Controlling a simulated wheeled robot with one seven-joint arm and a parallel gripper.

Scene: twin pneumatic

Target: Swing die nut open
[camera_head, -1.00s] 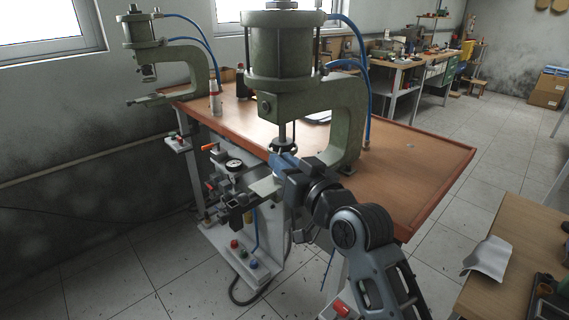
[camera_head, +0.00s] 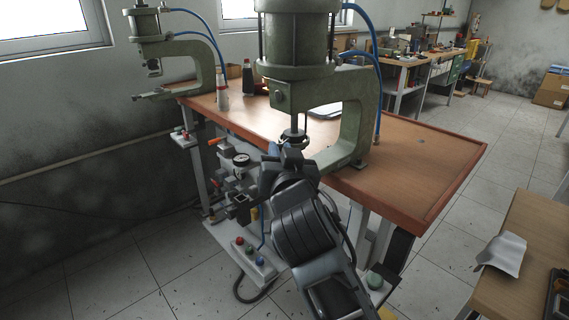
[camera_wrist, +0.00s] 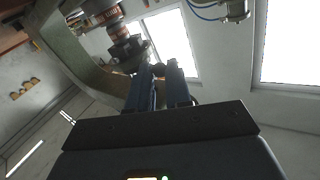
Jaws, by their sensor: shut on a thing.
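The green press (camera_head: 298,45) nearest me stands on the wooden bench, its ram coming down in the middle. The dark round die nut (camera_head: 293,136) sits at the ram's lower end. It also shows in the wrist view (camera_wrist: 128,50), below a copper-coloured section. My gripper (camera_head: 285,153) is right at the die nut, from the near side and below. In the wrist view my two blue fingers (camera_wrist: 160,75) reach up to the die nut's edge and are shut on a small dark part there. My wrist hides much of what lies below the ram in the head view.
A second green press (camera_head: 165,50) stands at the far left of the bench (camera_head: 420,160). A gauge (camera_head: 241,160), valves and push buttons (camera_head: 248,250) are below the bench front. Blue hoses (camera_head: 378,90) run behind the press. The bench's right part is mostly clear.

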